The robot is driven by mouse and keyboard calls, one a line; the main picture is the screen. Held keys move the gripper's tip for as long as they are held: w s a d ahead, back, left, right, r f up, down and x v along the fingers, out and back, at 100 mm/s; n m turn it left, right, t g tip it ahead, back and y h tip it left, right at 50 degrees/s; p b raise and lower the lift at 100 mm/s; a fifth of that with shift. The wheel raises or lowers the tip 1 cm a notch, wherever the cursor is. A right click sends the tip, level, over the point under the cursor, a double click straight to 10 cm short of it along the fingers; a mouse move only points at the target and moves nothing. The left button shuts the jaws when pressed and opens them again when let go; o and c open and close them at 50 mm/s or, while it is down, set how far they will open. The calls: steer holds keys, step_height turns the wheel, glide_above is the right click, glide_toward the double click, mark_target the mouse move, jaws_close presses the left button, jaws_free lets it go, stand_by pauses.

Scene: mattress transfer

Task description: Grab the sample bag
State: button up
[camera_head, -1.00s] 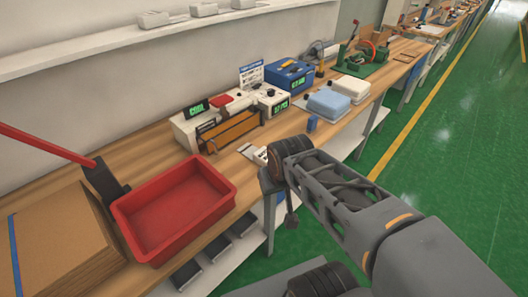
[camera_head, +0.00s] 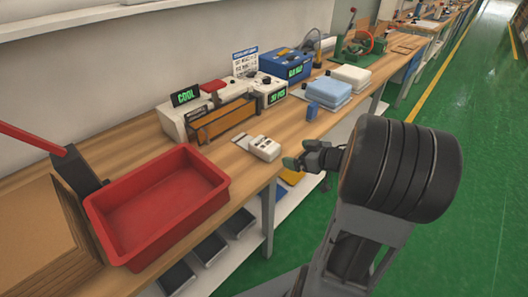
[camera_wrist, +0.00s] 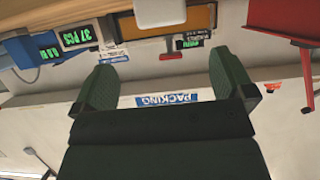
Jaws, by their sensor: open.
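I cannot make out a thing that is plainly a sample bag. A white handheld device (camera_head: 264,147) lies near the front edge of the wooden table, with a small pale piece beside it at the left. My gripper (camera_head: 292,162) is at the table's front edge, just right of this device and apart from it. In the wrist view, my gripper (camera_wrist: 172,80) shows two dark green fingers spread wide, with nothing between them. That view is upside down and faces the wall and the bench devices.
A red tray (camera_head: 158,205) stands on the table at left. Behind are an orange-fronted machine (camera_head: 222,121), a blue box (camera_head: 287,65), and light blue (camera_head: 328,93) and white (camera_head: 351,78) pads. A small blue block (camera_head: 312,111) stands near the edge.

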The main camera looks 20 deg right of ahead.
mark_target(268, 148)
steer(key=x, duration=0.3)
steer(key=b+x, duration=0.1)
steer(key=x, duration=0.3)
steer(key=shift+a+f+b, duration=0.3)
steer(key=shift+a, duration=0.05)
steer(key=shift+b+x, duration=0.7)
steer(key=shift+x, duration=2.2)
steer(key=shift+w+r, duration=0.15)
steer(key=shift+r, duration=0.1)
steer(key=c, duration=0.9)
steer(key=shift+y, duration=0.3)
steer(key=shift+c, duration=0.4)
steer(key=shift+r, duration=0.1)
